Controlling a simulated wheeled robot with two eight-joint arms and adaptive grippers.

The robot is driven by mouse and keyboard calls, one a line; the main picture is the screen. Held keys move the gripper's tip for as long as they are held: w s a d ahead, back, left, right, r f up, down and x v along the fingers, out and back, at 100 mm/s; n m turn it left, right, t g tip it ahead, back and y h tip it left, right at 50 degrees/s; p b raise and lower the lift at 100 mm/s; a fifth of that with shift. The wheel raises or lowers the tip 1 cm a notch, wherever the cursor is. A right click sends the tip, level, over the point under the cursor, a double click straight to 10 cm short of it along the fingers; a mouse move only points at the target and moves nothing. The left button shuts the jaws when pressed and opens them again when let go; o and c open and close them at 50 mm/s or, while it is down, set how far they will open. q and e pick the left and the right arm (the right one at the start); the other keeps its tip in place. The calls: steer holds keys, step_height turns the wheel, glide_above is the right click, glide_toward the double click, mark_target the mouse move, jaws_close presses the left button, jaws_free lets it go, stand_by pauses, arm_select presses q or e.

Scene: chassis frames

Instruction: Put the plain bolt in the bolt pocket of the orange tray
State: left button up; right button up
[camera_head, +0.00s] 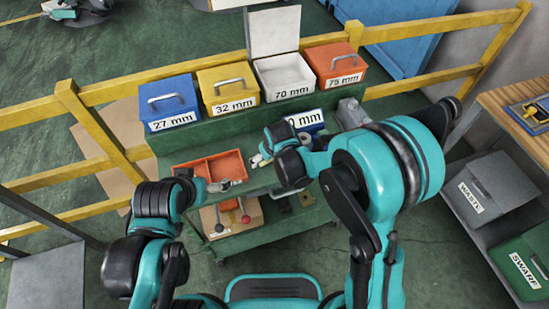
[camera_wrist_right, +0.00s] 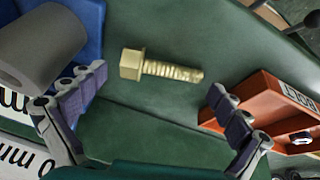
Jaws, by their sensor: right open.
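The plain bolt (camera_wrist_right: 162,69), brass-coloured with a hex head, lies on its side on the green cart top in the right wrist view. My right gripper (camera_wrist_right: 150,118) is open, its fingers apart on either side of the view with the bolt between and beyond them, not gripped. In the head view my right gripper (camera_head: 258,161) is just right of the orange tray (camera_head: 208,158), which is divided into compartments. The tray also shows at the right of the wrist view (camera_wrist_right: 262,92), partly behind a finger. My left gripper (camera_head: 226,186) is at the tray's front edge; its jaws are too small to read.
A blue bin (camera_wrist_right: 88,22) with a grey cylinder (camera_wrist_right: 42,48) stands left of the bolt in the wrist view. Blue, yellow, white and orange boxes (camera_head: 229,88) line the raised back shelf; the white one's lid is open.

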steer(key=c, duration=1.9)
steer(key=shift+r, duration=0.1)
